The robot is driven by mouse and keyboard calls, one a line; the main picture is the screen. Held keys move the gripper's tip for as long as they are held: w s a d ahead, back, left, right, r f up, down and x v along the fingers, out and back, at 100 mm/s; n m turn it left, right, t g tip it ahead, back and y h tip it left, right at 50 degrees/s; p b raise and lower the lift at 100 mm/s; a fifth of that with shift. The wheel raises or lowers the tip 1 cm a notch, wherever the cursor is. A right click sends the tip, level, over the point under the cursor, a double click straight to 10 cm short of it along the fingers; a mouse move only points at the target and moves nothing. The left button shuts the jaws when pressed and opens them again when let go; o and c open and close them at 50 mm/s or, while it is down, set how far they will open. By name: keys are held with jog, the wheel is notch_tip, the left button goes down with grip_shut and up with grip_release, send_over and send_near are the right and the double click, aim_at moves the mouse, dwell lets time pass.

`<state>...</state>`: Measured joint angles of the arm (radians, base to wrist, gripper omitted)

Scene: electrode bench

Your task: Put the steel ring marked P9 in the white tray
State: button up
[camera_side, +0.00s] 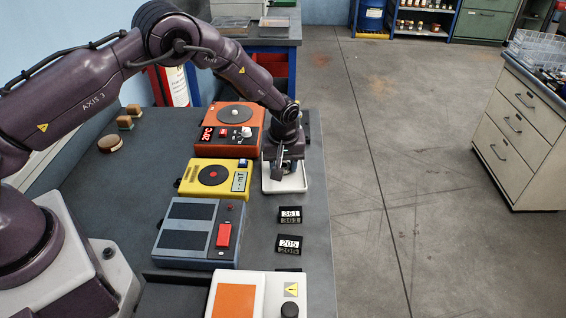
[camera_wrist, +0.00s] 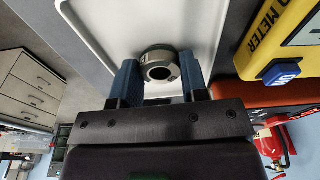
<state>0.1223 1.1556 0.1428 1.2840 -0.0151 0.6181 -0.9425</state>
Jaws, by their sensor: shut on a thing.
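A steel ring (camera_wrist: 160,54) with a dark round hole is between the two blue fingers of my gripper (camera_wrist: 160,72) in the wrist view. The gripper is shut on it. No P9 mark is readable on it. The white tray (camera_wrist: 130,18) fills the space behind the ring there. In the side view my gripper (camera_side: 283,172) is over the white tray (camera_side: 286,188) at the right edge of the bench. The ring cannot be made out in that view, and whether it touches the tray floor cannot be told.
An orange hotplate (camera_side: 243,113) and a yellow meter (camera_side: 190,183) stand left of the tray. A blue-grey device (camera_side: 178,240) and a white box with an orange panel (camera_side: 262,296) are nearer. Black number cards (camera_side: 290,215) lie in front of the tray.

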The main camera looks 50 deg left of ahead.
jog(key=shift+f, duration=0.1)
jog(key=o, duration=1)
jog(key=r, duration=0.4)
jog(key=d+r, duration=0.1)
jog(key=r, duration=0.3)
jog(key=s+r, duration=0.1)
jog(key=r, duration=0.3)
jog(key=shift+s+d+r, duration=0.1)
jog(key=shift+d+r, duration=0.05)
jog(key=shift+d, duration=0.05)
